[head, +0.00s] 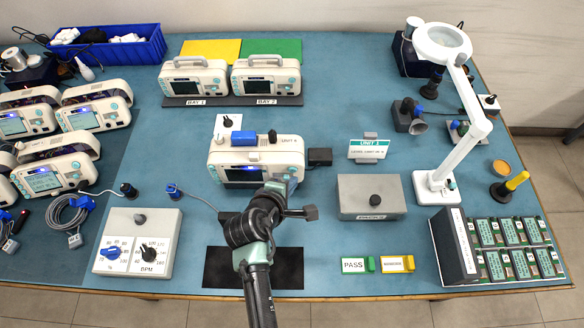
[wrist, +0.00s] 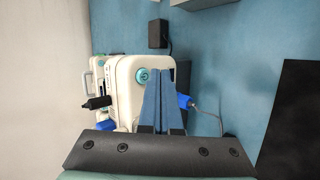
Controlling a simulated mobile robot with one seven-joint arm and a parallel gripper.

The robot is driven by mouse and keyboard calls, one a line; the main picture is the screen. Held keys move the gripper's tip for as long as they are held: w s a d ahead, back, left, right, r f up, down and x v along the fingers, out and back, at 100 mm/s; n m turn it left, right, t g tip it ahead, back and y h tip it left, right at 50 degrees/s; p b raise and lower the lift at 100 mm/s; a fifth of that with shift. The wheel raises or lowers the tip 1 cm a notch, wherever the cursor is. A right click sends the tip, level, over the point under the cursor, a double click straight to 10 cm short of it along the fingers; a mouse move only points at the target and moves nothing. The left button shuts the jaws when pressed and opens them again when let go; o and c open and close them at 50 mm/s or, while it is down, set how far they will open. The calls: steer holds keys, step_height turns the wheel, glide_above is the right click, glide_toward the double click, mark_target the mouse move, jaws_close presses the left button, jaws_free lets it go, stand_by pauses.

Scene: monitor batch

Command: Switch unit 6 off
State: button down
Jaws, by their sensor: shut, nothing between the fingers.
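Unit 6 (head: 257,160) is a white monitor in the middle of the table, with its label on the upper right of its top. A round teal button with a power mark (wrist: 142,76) shows just left of the fingertips. I cannot tell whether they touch the unit.
A grey box (head: 370,197) and a white lamp (head: 437,185) are farther right. A black mat (head: 222,268) lies in front.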

steer(key=shift+s+p, duration=1.2)
steer(key=shift+s, duration=1.35)
steer(key=w+r+m+t+y, duration=0.1)
steer(key=w+r+m+t, duration=0.25)
steer(key=r, duration=0.85)
steer(key=w+a+r+m+t, duration=0.15)
steer(key=w+r, duration=0.25)
steer(key=r, duration=0.8)
steer(key=w+r+m+t+y, duration=0.1)
steer(key=w+r+m+t, duration=0.25)
steer(key=r, duration=0.85)
steer(key=s+d+r+m+t, duration=0.1)
steer(key=s+r+m+t, duration=0.1)
steer(key=r, duration=0.7)
steer(key=s+r+m+t, duration=0.2)
steer(key=r+t, duration=0.1)
steer(key=r, duration=0.6)
steer(key=s+r+m+t+y, duration=0.1)
steer(key=s+r+m+t, duration=0.2)
steer(key=s+r, duration=0.9)
step_height(320, 180, up, 4)
steer(key=shift+d+r+t+y, duration=0.1)
steer(key=shift+d+t+y, duration=0.3)
steer(key=shift+t, duration=0.55)
steer(key=shift+f, duration=0.2)
